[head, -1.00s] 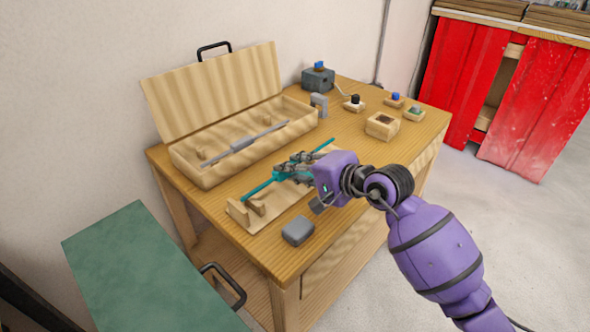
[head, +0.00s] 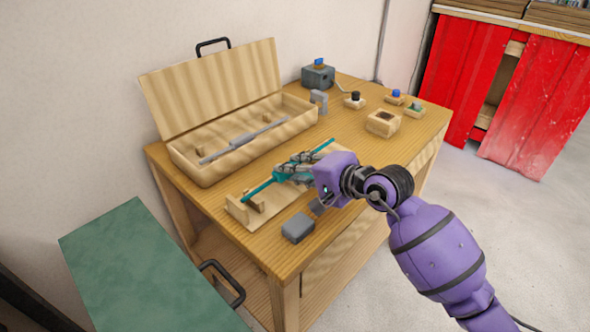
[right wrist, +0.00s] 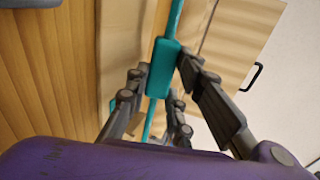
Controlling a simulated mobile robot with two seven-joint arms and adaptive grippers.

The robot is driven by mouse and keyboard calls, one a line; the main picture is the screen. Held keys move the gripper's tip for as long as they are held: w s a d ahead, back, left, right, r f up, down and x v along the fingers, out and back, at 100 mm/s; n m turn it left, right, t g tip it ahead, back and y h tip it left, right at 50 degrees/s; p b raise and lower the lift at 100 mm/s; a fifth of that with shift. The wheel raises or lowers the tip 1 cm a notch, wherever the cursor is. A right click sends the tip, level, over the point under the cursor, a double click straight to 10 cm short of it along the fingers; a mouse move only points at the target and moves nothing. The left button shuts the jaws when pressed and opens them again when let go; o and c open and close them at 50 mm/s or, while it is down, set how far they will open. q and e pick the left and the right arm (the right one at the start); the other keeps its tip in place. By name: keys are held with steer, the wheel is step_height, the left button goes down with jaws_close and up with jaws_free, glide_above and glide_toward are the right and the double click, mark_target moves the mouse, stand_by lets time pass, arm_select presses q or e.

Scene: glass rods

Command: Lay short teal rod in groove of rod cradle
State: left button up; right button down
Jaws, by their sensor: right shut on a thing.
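The short teal rod (head: 258,189), with a thicker teal middle, is held along the length of the wooden rod cradle (head: 236,210). My right gripper (head: 297,168) is shut on its thick middle part. In the right wrist view, the fingers (right wrist: 162,68) lie on both sides of the teal block (right wrist: 161,78). The rod's left end is at the cradle's near end post. I cannot tell whether the rod touches the groove; the gripper hides the cradle's middle and part of its far end. My left gripper is not in view.
An open wooden case (head: 205,176) with a grey rod (head: 243,142) inside stands behind the cradle. A grey block (head: 298,228) lies close in front. Small wooden blocks, including one with a dark recess (head: 382,123), and a grey device (head: 318,76) stand farther back.

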steer(key=shift+f+b, duration=0.35)
steer(key=shift+f, duration=0.05)
stand_by(0.4)
steer(key=c, duration=1.5)
jaws_free()
steer(key=shift+c, duration=0.2)
steer(key=shift+o, duration=0.4)
